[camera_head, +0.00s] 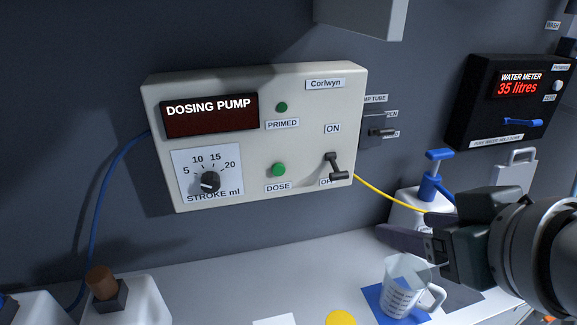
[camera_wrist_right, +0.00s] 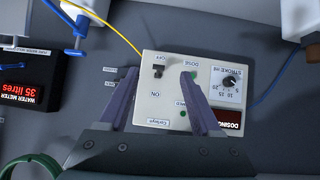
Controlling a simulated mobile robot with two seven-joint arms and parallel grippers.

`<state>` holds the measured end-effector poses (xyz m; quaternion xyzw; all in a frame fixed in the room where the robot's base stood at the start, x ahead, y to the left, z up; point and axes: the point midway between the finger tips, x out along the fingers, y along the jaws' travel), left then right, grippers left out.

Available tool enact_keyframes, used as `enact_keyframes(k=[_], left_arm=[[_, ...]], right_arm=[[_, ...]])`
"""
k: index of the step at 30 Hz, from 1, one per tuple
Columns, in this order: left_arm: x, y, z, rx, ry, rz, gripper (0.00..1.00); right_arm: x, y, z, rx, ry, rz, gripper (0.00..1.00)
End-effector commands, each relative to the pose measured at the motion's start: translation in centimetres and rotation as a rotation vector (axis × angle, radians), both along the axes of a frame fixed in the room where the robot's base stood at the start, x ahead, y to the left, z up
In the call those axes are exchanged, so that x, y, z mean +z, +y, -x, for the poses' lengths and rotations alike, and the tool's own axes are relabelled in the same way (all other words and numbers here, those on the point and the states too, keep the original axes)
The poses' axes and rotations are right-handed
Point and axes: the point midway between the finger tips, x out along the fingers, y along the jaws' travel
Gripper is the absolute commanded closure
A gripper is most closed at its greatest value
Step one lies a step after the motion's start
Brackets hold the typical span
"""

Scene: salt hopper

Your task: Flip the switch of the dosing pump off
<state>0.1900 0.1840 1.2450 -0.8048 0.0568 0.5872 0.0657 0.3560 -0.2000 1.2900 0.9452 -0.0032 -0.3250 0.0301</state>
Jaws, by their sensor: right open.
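The dosing pump (camera_head: 235,120) is a cream box on the grey wall, upside down in the right wrist view (camera_wrist_right: 170,115). Its dark toggle switch (camera_head: 337,168) is at its lower right, below the ON label. The lever points down over the partly covered OFF label; it also shows in the right wrist view (camera_wrist_right: 158,71). The pump's display (camera_head: 210,117) is dark red with no number on it. My right gripper (camera_head: 400,240) is open and empty, right of and below the switch, apart from it. Its two fingers (camera_wrist_right: 159,73) spread before the pump. My left gripper is out of view.
A yellow tube (camera_head: 390,197) runs right from the pump. A small grey switch box (camera_head: 378,130) and the black water meter (camera_head: 508,105) are on the wall to the right. A measuring jug (camera_head: 400,290) stands on a blue mat below my right gripper.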

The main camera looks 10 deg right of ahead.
Motion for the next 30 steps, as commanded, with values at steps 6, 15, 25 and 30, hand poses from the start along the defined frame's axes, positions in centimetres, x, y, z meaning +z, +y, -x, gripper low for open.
enact_keyframes(k=[6,15,25,30], left_arm=[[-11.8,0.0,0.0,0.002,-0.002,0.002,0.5],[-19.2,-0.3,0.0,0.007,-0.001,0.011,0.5],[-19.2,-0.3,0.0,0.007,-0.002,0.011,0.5],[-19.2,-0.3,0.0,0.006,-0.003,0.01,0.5]], right_arm=[[-6.7,-0.5,-7.0,-0.006,-0.321,-0.028,0.28],[-8.1,-0.4,-11.6,0.033,-0.621,-0.065,0.28],[-7.2,-0.2,-14.2,0.042,-0.664,-0.073,0.28],[-7.2,0.0,-17.2,0.042,-0.663,-0.073,0.28]])
